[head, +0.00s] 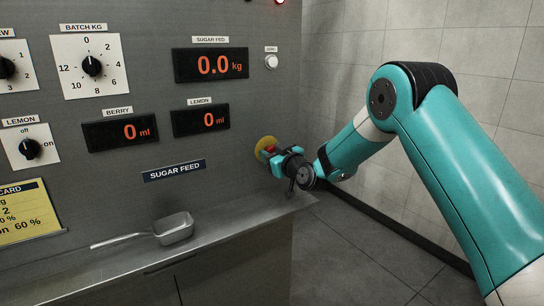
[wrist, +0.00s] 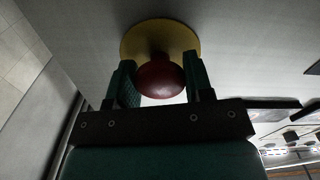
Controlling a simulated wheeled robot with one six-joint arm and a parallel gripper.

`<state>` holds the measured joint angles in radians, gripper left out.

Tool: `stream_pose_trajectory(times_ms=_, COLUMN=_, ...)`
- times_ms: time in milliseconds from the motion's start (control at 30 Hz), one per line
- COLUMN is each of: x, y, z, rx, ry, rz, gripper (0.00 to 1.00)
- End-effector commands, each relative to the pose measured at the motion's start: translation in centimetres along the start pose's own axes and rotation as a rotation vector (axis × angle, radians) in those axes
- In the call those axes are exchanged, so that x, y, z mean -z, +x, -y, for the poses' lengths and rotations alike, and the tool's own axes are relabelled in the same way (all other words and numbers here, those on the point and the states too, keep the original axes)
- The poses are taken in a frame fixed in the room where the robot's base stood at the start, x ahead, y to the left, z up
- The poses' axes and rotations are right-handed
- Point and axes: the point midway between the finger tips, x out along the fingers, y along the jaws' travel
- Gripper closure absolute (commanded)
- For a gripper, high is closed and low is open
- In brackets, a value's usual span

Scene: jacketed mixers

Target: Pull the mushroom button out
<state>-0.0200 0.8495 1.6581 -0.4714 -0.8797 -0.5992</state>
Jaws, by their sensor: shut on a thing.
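The red mushroom button (wrist: 162,78) sits on a round yellow plate (wrist: 133,42) on the grey panel. In the wrist view, my gripper (wrist: 162,83) has one finger on each side of the red head and is shut on it. In the head view, the yellow plate (head: 263,143) shows at the panel's right edge, with my gripper (head: 271,154) in front of it. Only a little red of the button (head: 270,149) shows there; the rest is hidden behind my gripper. I cannot tell how far the button stands out.
A shelf (head: 220,230) runs below the panel, with a metal scoop (head: 174,230) on it to the left. The sugar display (head: 211,65) reads 0.0 kg. A white zero button (head: 271,62) is above my gripper. Open floor and a tiled wall (head: 345,60) lie to the right.

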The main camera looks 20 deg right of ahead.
Motion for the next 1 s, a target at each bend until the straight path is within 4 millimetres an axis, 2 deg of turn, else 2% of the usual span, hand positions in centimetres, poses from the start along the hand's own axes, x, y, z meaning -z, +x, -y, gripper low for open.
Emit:
stream_pose_trajectory(times_ms=133, x=-0.3, y=-0.7, z=0.1, rx=0.001, ry=0.001, rz=-0.002, gripper=0.95)
stream_pose_trajectory(times_ms=400, x=-0.1, y=-0.8, z=0.1, rx=0.002, ry=0.002, rz=0.001, gripper=0.96)
stream_pose_trajectory(times_ms=433, x=-0.1, y=-0.8, z=0.1, rx=0.002, ry=0.002, rz=0.002, gripper=0.46)
stream_pose_trajectory(times_ms=500, x=-0.1, y=-0.8, z=0.1, rx=0.002, ry=0.002, rz=0.001, gripper=0.30)
stream_pose_trajectory(times_ms=533, x=0.0, y=-0.8, z=0.1, rx=0.002, ry=0.002, rz=0.001, gripper=0.27)
stream_pose_trajectory(times_ms=833, x=-0.1, y=-0.9, z=0.0, rx=0.000, ry=0.000, rz=0.000, gripper=0.27)
stream_pose_trajectory(times_ms=1000, x=-0.2, y=-2.6, z=-0.1, rx=-0.002, ry=0.000, rz=0.000, gripper=0.27)
